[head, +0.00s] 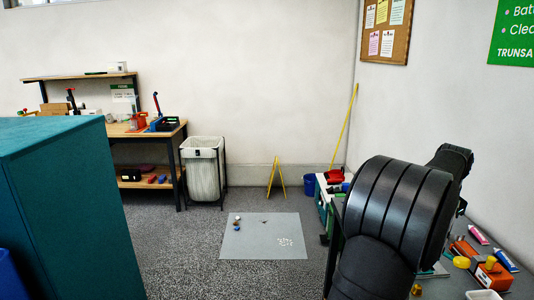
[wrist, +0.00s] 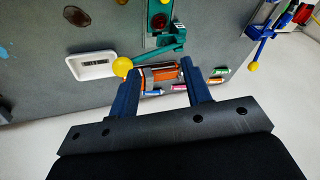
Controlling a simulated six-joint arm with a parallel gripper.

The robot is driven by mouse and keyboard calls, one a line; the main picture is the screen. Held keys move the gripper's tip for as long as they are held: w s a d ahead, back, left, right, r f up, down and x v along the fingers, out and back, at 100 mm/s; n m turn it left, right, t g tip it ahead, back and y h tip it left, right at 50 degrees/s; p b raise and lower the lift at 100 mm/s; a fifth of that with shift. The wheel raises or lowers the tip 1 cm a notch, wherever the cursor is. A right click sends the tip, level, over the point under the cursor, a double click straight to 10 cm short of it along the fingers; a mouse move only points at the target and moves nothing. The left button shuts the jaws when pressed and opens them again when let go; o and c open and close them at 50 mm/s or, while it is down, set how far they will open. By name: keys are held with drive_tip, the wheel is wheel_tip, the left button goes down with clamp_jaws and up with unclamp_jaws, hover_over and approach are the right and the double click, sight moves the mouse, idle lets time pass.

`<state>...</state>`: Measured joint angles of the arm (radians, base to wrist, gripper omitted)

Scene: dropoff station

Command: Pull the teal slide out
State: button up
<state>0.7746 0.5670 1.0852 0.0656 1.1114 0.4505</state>
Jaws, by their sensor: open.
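I cannot tell for sure which part is the teal slide. In the wrist view, a teal fixture (wrist: 171,44) with a slanted arm stands at the top middle, and a yellow ball (wrist: 122,67) shows at the lower left end of that arm. My gripper (wrist: 160,67) is open, its two blue fingers apart and pointing toward the fixture. An orange and dark object (wrist: 161,73) shows between the fingertips; I see no grip on it. In the head view my black arm hides the gripper and much of the right-hand table.
A white tray (wrist: 78,69) lies left of the fixture on the grey tabletop (wrist: 60,35). In the head view a teal cabinet (head: 75,215) stands at the left.

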drive_tip(key=shift+w+f, duration=0.2)
drive_tip(key=c, duration=0.5)
drive_tip(key=shift+n+g+h, duration=0.5)
drive_tip(key=shift+n+g, duration=0.3)
drive_tip(key=shift+g, duration=0.1)
drive_tip(key=w+f, duration=0.3)
drive_tip(key=w+d+f, duration=0.1)
drive_tip(key=w+f, duration=0.2)
drive_tip(key=f, duration=0.1)
drive_tip(key=w+d+f, duration=0.1)
drive_tip(key=w+f, duration=0.2)
drive_tip(key=f, duration=0.1)
drive_tip(key=shift+d, duration=0.1)
clamp_jaws()
drive_tip(key=x, duration=1)
drive_tip(key=shift+w+f, duration=0.1)
drive_tip(key=shift+f, duration=0.05)
drive_tip(key=shift+s+a, duration=0.5)
drive_tip(key=shift+a, duration=0.45)
drive_tip(key=shift+s+a+f, duration=0.15)
drive_tip(key=shift+s+a, duration=0.25)
drive_tip(key=shift+a, duration=0.45)
